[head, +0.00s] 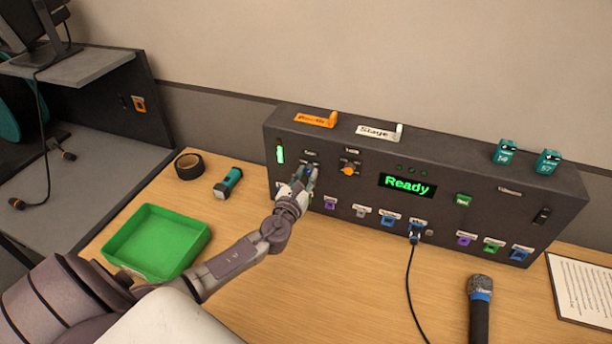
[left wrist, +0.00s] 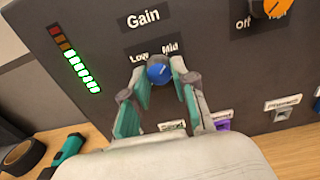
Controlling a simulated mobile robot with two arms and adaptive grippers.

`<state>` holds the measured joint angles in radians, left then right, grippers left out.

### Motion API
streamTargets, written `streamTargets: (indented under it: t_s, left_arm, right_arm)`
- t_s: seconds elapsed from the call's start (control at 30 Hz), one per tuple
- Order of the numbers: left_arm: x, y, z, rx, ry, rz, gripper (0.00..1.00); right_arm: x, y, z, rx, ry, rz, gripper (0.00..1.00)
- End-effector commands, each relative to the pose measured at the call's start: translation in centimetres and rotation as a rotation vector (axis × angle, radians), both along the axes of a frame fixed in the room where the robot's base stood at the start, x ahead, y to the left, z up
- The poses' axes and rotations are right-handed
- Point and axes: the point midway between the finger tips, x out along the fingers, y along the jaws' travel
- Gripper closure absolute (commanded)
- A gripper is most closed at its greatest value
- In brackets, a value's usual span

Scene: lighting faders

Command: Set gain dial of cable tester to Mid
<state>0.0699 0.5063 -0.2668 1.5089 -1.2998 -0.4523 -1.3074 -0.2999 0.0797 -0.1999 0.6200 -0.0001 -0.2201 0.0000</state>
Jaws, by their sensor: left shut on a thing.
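The cable tester (head: 450,205) is a dark box on the wooden table, its screen (head: 407,185) reading "Ready". My left gripper (head: 306,178) is at the left part of its front panel. In the left wrist view, the blue gain dial (left wrist: 158,72) sits below the "Gain" label (left wrist: 143,18), with "Low" and "Mid" printed above it. My left gripper (left wrist: 158,82) is shut on the dial, a finger on each side. The dial's pointer and exact setting cannot be made out. The right gripper is not in view.
An orange knob (head: 348,169) is right of the gain dial. A lit green level bar (left wrist: 83,75) is on its left. A green tray (head: 203,238), black tape (head: 189,165) and a teal flashlight (head: 228,183) lie left. A microphone (head: 480,300) and a plugged black cable (head: 409,285) are at right.

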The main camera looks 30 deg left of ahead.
Motion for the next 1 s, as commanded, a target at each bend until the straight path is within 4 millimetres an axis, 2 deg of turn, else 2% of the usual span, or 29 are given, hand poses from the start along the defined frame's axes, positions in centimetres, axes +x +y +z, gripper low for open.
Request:
streamTargets:
  t_s: [0.03,0.07,0.2,0.57,0.67,1.0]
  left_arm:
    - [0.0,0.0,-0.1,0.000,0.002,-0.001,1.00]
    - [0.0,0.0,-0.1,0.000,0.002,-0.001,0.68]
    - [0.0,0.0,-0.1,-0.001,0.002,0.000,0.48]
    - [-0.6,-0.1,-0.1,-0.001,0.002,-0.001,0.48]
    - [-1.8,-0.4,-0.2,-0.001,0.003,-0.001,0.48]
    - [-8.7,-2.1,-0.2,0.000,0.004,-0.002,0.48]
  right_arm:
    - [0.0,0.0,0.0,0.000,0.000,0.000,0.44]
    - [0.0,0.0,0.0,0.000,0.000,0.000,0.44]
    - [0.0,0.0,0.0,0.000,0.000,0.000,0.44]
    - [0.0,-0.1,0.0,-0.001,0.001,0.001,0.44]
    - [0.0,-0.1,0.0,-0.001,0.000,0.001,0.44]
    - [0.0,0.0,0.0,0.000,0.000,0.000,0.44]
